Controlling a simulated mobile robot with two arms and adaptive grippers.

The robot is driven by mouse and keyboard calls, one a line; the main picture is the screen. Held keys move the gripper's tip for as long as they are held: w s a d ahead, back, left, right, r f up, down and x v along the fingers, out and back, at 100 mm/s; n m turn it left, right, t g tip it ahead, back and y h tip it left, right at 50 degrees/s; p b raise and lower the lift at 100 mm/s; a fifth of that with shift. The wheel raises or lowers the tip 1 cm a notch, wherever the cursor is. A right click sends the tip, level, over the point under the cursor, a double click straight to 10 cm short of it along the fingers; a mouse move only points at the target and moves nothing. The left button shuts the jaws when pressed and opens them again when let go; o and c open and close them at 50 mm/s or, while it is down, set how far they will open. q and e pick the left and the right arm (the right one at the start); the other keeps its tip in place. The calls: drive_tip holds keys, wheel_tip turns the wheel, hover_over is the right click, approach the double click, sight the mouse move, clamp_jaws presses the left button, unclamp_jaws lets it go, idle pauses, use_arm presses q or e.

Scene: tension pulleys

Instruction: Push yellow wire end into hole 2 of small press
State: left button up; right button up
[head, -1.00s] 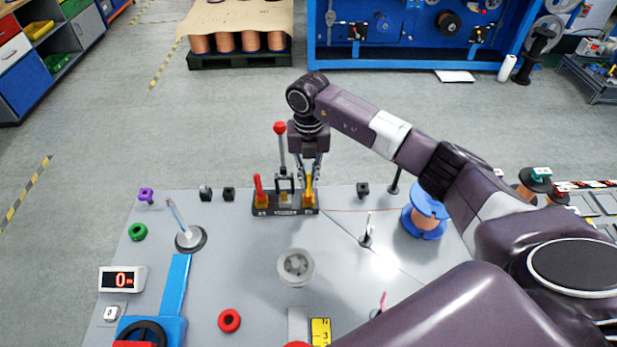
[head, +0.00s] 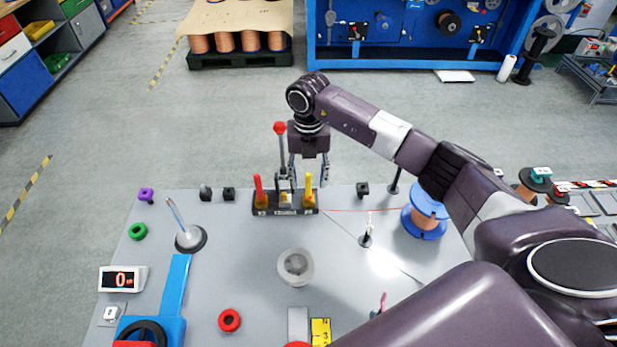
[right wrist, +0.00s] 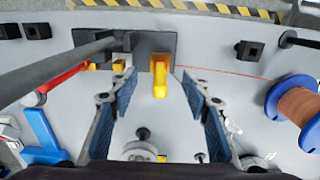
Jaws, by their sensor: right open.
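The small press has a dark base (head: 285,211) at the far edge of the table, with a red lever (head: 259,188) on its left, a yellow lever (head: 309,189) on its right and a red-ball lever (head: 280,130) rising behind. My right gripper (head: 309,180) is open, its fingers apart on either side of the yellow lever. In the right wrist view the yellow lever (right wrist: 160,77) stands between the spread fingers. A thin reddish wire (head: 365,210) runs from the press's right side towards a copper spool (head: 427,213). I cannot make out a yellow wire end or hole numbers. My left gripper is out of view.
Small black blocks (head: 228,194) stand left of the press and one (head: 363,189) stands right of it. A round grey cup (head: 295,267) is in front. A metal stand (head: 188,238) stands at left. My right arm covers the table's right side.

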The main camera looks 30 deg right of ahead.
drive_tip(key=shift+r, duration=0.15)
idle(0.5)
drive_tip(key=shift+r+p, duration=2.45)
drive_tip(key=shift+r, duration=0.95)
